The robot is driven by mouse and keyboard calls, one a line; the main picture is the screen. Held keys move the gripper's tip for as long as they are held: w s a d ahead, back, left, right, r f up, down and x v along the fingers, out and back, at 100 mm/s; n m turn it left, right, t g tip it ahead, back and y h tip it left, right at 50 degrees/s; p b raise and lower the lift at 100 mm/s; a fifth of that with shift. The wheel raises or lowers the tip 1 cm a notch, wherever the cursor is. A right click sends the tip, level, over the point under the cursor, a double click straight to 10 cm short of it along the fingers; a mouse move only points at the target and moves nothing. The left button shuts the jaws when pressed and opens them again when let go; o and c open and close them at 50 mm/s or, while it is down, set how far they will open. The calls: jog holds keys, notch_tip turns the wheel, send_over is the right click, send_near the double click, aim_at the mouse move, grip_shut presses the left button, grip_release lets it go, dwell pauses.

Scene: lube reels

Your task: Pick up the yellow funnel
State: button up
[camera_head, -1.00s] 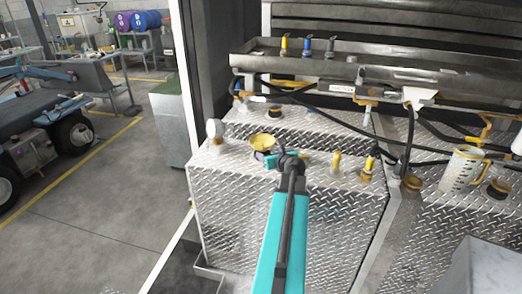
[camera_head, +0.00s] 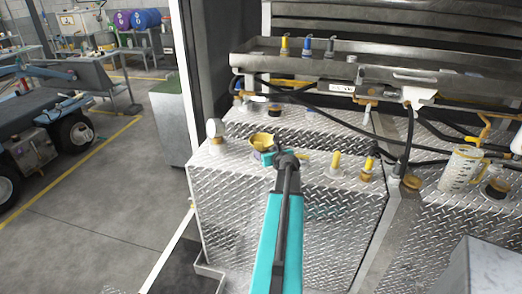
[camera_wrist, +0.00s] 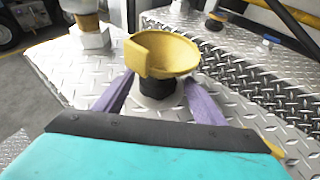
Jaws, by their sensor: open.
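The yellow funnel (camera_head: 262,141) sits upright on top of the diamond-plate tank, near its left rear. In the wrist view the funnel (camera_wrist: 165,54) rests over a short dark neck (camera_wrist: 158,90). My gripper (camera_wrist: 158,92) is open, with one purple finger on each side of that neck, just below the bowl. I cannot tell whether the fingers touch it. In the head view my gripper (camera_head: 266,157) is at the funnel's near side, partly hidden by my own wrist.
A gauge-like fitting (camera_head: 215,130) stands left of the funnel. Yellow-capped fittings (camera_head: 336,163) stand to the right. A tray (camera_head: 345,64) with nozzles and hanging black hoses lie behind. A measuring jug (camera_head: 460,170) stands far right.

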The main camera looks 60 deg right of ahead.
jog(key=shift+p+x, duration=0.7)
jog(key=shift+x, duration=1.65)
jog(key=shift+f, duration=0.1)
jog(key=c, duration=1.2)
